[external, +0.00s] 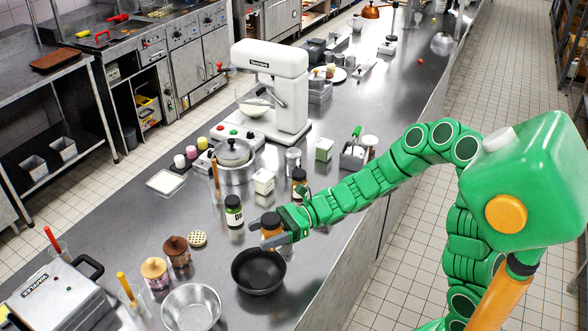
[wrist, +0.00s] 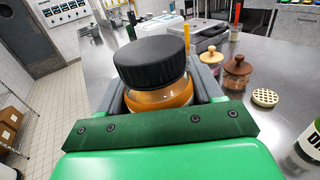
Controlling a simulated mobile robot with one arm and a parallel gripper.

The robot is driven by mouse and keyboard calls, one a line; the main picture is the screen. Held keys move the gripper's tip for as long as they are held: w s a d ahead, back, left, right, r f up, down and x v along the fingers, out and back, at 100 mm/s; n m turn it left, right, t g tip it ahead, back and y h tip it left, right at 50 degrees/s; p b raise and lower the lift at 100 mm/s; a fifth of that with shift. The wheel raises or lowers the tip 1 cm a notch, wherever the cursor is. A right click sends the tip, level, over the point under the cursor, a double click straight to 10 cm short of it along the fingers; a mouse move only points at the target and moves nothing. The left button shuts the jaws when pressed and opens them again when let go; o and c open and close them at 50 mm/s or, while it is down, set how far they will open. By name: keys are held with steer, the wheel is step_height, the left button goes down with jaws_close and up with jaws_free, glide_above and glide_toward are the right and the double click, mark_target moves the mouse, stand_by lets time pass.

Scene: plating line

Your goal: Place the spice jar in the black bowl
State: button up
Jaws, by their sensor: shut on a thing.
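The spice jar (external: 270,231) has a black lid and orange-brown contents. My gripper (external: 273,237) is shut on it and holds it upright, just behind the black bowl (external: 259,272) in the external view. The jar (wrist: 155,75) fills the middle of the wrist view, with a gripper finger on each side. The bowl stands on the steel counter and looks empty. It does not show in the wrist view, where the jar and my gripper block the near counter.
A green-labelled jar (external: 234,212) stands left of my gripper. A steel bowl (external: 191,307), a pink-banded pot (external: 155,273) and a brown pot (external: 177,250) stand left of the black bowl. Another dark-lidded jar (external: 299,183) stands behind. The counter's edge lies to the right.

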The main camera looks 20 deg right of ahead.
step_height(320, 180, down, 8)
steer(key=shift+r, duration=0.25)
stand_by(0.5)
steer(key=shift+f, duration=0.6)
steer(key=o, duration=1.2)
steer(key=shift+o, duration=0.2)
steer(key=r+v, duration=0.1)
steer(key=v, duration=1.1)
